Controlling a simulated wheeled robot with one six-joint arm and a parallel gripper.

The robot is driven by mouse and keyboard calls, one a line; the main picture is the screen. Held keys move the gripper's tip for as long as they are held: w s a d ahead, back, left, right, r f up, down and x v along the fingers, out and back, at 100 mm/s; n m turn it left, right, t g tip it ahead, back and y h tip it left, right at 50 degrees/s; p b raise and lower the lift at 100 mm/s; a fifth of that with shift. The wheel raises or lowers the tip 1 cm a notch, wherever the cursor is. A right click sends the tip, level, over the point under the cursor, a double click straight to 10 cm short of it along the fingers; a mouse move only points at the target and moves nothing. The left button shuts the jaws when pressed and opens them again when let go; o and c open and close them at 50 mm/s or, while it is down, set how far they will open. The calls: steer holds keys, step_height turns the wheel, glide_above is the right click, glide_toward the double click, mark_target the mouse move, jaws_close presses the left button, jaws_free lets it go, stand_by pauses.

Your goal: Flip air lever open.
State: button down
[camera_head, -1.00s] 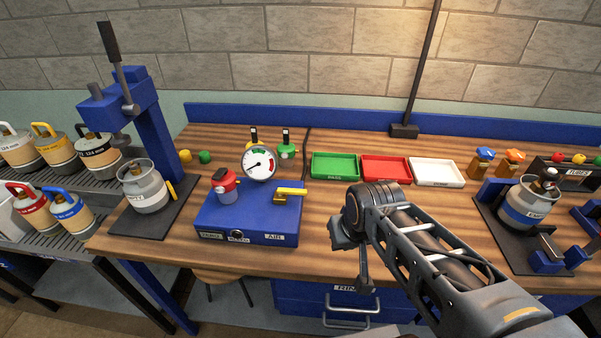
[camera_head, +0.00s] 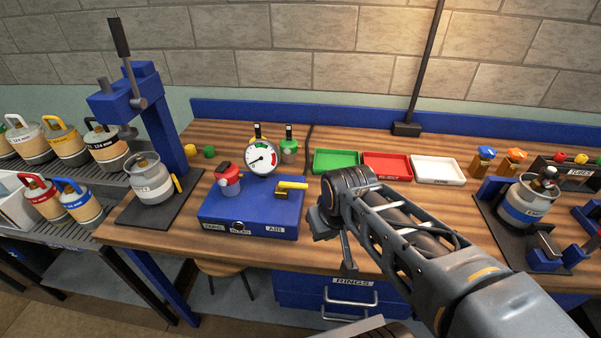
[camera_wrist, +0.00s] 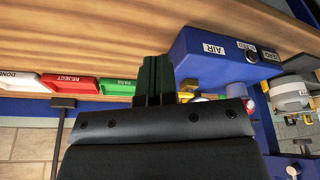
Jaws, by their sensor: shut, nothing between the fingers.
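The yellow air lever (camera_head: 292,185) lies roughly level, pointing right, on a brass valve at the top right of the blue box (camera_head: 250,212). The box front has an AIR label (camera_head: 276,229). My gripper (camera_head: 348,262) is to the right of the box and in front of it, apart from the lever, with its fingers pointing down. In the wrist view the dark fingers (camera_wrist: 156,72) are shut and empty. The blue box (camera_wrist: 222,60) is beside them there, and a small yellow part of the lever (camera_wrist: 186,97) shows past them; the rest is hidden.
A round gauge (camera_head: 262,158) and a red-topped part (camera_head: 229,180) stand on the box. Green (camera_head: 336,161), red (camera_head: 387,166) and white (camera_head: 438,170) trays lie behind my arm. A blue press (camera_head: 150,115) stands at left. Bare tabletop lies right of the box.

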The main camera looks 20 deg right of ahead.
steer(key=w+r+n+g+p, duration=0.1)
steer(key=w+r+n+g, duration=0.1)
steer(key=w+r+n, duration=0.5)
steer(key=n+g+p, duration=0.1)
steer(key=n, duration=0.4)
glide_toward(293, 186)
steer(key=s+d+r, duration=0.4)
steer(key=w+d+f+n+g+p, duration=0.1)
steer(key=w+n+g, duration=0.1)
steer(key=w+n, duration=0.5)
steer(key=w+d+f+n+g+y+p, duration=0.1)
steer(key=w+n+g+p, duration=0.1)
steer(key=w+n, duration=0.5)
steer(key=n, duration=0.4)
steer(key=shift+f+n+y, duration=0.3)
steer(key=shift+f, duration=0.05)
steer(key=b+x, duration=0.2)
steer(key=x, duration=0.8)
steer(key=shift+s+d+b, duration=0.15)
steer(key=shift+s+b, duration=0.05)
steer(key=shift+b, duration=0.15)
steer(key=shift+s+a, duration=0.35)
steer(key=shift+s, duration=0.5)
steer(key=shift+s+a, duration=0.2)
steer(key=shift+s, duration=0.25)
steer(key=shift+s+a, duration=0.2)
steer(key=shift+s, duration=0.3)
